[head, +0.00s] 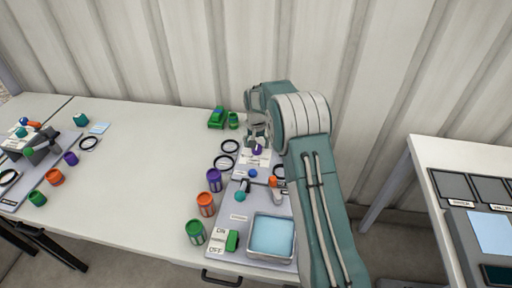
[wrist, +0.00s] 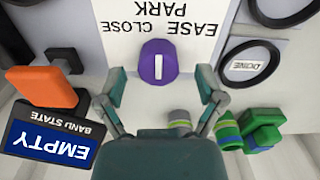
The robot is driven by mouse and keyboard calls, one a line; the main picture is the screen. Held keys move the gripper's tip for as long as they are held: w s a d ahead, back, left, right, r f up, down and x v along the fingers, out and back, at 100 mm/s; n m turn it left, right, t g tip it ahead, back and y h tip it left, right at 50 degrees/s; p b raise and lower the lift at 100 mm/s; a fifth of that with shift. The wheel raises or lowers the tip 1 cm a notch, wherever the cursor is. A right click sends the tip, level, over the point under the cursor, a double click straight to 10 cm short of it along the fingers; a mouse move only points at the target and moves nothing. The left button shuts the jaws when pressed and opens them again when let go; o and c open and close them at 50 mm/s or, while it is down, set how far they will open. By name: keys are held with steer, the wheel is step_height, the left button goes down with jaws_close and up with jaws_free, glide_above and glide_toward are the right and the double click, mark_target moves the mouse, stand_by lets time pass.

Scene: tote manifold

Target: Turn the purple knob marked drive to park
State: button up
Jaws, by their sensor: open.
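The purple knob (wrist: 158,62) with a white line sits on a white label plate (wrist: 190,15) in the wrist view. The plate reads PARK, EASE and CLOSE, upside down in this picture. The knob's white line runs roughly up and down in the picture. My gripper (wrist: 160,76) is open, with one finger on each side of the knob and a visible gap to each. In the head view the knob (head: 257,150) shows just below my gripper (head: 258,135), partly hidden by it.
An orange block (wrist: 42,87) stands by a dark EMPTY sign (wrist: 52,140). A black ring marked DONE (wrist: 246,63) and a green object (wrist: 262,130) are on the right. In the head view a tray (head: 271,238) and several coloured cans, including an orange can (head: 206,204), stand nearer.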

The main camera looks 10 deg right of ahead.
step_height(320, 180, up, 10)
steer(key=shift+r, duration=0.25)
stand_by(0.4)
steer(key=s+r+n+t, duration=0.2)
steer(key=s+r+t, duration=0.1)
steer(key=s+r, duration=1.45)
steer(key=s+f+n+t, duration=0.1)
steer(key=s+f+t, duration=0.1)
steer(key=s, duration=1.9)
steer(key=shift+s+f+t, duration=0.25)
steer(key=shift+s+t, duration=0.05)
steer(key=shift+s, duration=0.05)
